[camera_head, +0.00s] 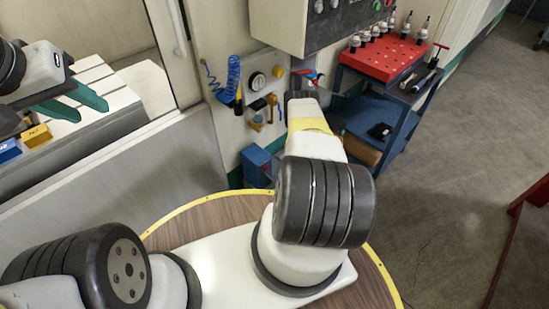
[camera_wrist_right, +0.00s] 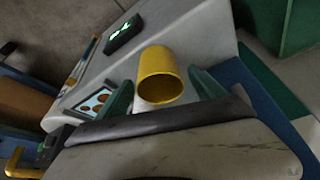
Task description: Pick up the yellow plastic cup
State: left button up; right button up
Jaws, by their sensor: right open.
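The yellow plastic cup (camera_wrist_right: 160,78) shows in the right wrist view, over a grey surface, with its open end facing the camera. My right gripper (camera_wrist_right: 164,92) is open, with one green finger on each side of the cup. Gaps show between the cup and both fingers, and nothing is gripped. I do not see the cup in the head view. My left gripper (camera_head: 76,105) is at the left of the head view, over a light slatted surface; its two green fingers are apart and hold nothing.
A red tool rack (camera_head: 385,58) stands on a blue cart at the back right. Yellow and blue blocks (camera_head: 37,134) lie at the left. The floor at the right is open.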

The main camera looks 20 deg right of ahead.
jog(key=shift+f, duration=0.1)
jog(key=c, duration=1.4)
jog(key=shift+w, duration=0.1)
